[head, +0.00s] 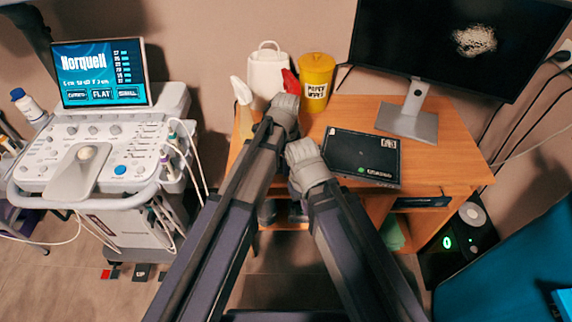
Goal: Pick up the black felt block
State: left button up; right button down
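I cannot make out a black felt block for certain. A flat black case with labels (362,156) lies on the wooden desk (440,165), but its look does not tell me that it is felt. My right gripper (302,151) is over the desk's front part, just left of the black case. My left gripper (286,102) is farther back, near the white container. The fingertips of both are hidden behind their wrists, so I cannot see what is between them. A red piece (291,82) shows just beyond my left gripper; I cannot tell whether it touches.
A yellow paper wipes tub (316,78), a white container (266,70) and a white-topped bottle (242,92) stand at the desk's back. A monitor (455,45) stands behind the case. An ultrasound console (95,150) is at left, a blue couch (515,265) at right.

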pick_arm(q)
jog(key=c, duration=0.5)
jog(key=shift+o, duration=0.2)
jog(key=shift+r, duration=0.15)
notch_tip(320, 180, up, 10)
jog(key=p, duration=1)
jog(key=o, duration=0.7)
jog(key=c, duration=0.6)
jog(key=shift+d, duration=0.1)
